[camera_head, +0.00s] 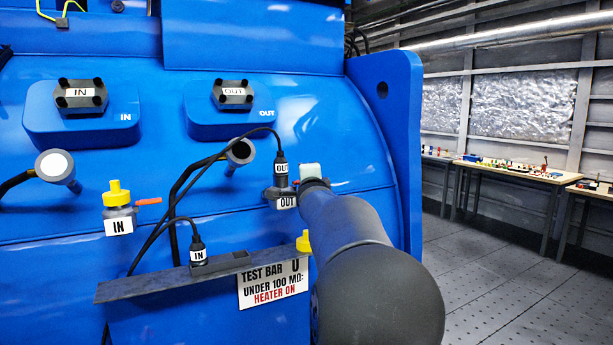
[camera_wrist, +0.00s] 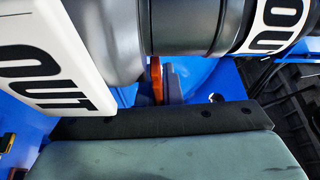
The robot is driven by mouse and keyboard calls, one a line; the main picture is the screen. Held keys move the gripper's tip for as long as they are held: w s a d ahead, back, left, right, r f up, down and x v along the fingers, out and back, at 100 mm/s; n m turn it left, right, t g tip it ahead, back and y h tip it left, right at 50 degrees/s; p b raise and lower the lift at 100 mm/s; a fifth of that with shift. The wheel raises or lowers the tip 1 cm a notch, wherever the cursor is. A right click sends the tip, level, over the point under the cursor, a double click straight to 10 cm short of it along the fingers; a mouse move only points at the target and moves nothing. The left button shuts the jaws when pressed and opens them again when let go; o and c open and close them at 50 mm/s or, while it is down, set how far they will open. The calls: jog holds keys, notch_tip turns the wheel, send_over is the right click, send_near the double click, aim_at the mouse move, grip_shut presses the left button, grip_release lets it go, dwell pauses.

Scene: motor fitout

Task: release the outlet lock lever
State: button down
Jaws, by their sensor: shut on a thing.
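The outlet lock lever (camera_wrist: 157,82) shows as a narrow orange strip in the wrist view, beneath the grey outlet socket body (camera_wrist: 112,38). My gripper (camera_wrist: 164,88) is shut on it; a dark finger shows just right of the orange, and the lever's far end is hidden. The black OUT plug (camera_head: 281,170) stands upright in the outlet socket in the head view, with its cable attached. The OUT label (camera_head: 286,202) is below it. My arm covers the lever and most of the gripper in the head view.
Left on the blue motor housing is the IN socket (camera_head: 120,222) with a yellow cap and orange lever (camera_head: 148,201). A grey test bar (camera_head: 170,279) holds the IN plug (camera_head: 198,250) and a yellow cap (camera_head: 303,241). Black cables loop nearby. Workbenches (camera_head: 512,172) stand far right.

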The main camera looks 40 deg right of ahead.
jog(key=shift+f+m, duration=0.25)
jog(key=shift+m, duration=0.15)
dwell(0.3)
jog(key=c, duration=1.9)
grip_release()
jog(key=v, duration=1.7)
jog(key=shift+s+a+r, duration=0.15)
jog(key=shift+s+r, duration=0.05)
jog(key=shift+r, duration=0.05)
